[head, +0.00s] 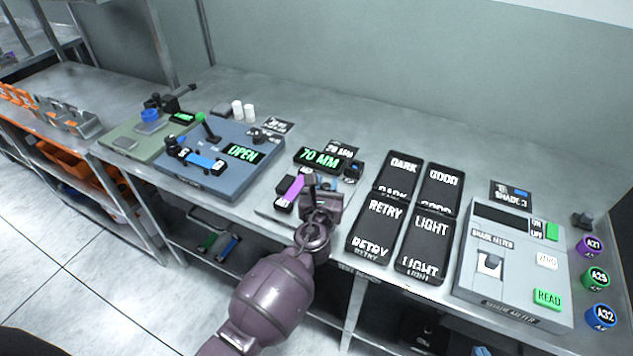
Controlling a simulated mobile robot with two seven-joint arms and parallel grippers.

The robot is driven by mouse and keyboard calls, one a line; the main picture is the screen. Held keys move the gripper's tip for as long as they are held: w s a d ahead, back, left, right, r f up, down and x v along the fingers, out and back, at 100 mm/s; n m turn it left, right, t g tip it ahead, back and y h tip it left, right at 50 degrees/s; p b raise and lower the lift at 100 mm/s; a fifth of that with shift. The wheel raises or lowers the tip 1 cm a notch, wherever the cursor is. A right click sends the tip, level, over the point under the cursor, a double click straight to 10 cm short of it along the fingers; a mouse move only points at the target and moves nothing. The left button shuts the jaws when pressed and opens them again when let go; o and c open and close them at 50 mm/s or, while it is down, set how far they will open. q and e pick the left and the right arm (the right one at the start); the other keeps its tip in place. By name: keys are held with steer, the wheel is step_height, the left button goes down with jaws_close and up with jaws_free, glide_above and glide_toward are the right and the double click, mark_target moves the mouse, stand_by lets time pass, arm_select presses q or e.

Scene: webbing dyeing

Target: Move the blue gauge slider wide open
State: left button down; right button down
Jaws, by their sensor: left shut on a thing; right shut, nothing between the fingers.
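The gauge (268,208) is a pale plate at the table's front edge, with a green-lit 70 MM display (320,160) at its back. A purple strip (291,189) lies on it between dark blocks. My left gripper (318,186) is over the gauge, just right of the strip, shut on the blue gauge slider. Only a little blue shows beside the fingers, and the gripper hides most of the slider. A dark block with a blue top (355,168) stands at the gauge's back right. My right gripper is not in view.
To the left is a blue plate (200,182) with an OPEN display and a lever. To the right are black trays labelled DARK, GOOD, RETRY and LIGHT (376,226), then a grey shade meter (510,262) and coloured pots (598,278). The table's back is mostly clear.

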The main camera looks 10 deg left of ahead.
arm_select(q)
steer(key=shift+d, duration=0.2)
steer(key=c, duration=0.9)
jaws_free()
steer(key=shift+s+d, duration=0.1)
steer(key=shift+d, duration=0.05)
steer(key=shift+o, duration=0.2)
steer(key=s, duration=1)
steer(key=shift+s+a, duration=0.2)
steer(key=shift+s, duration=0.2)
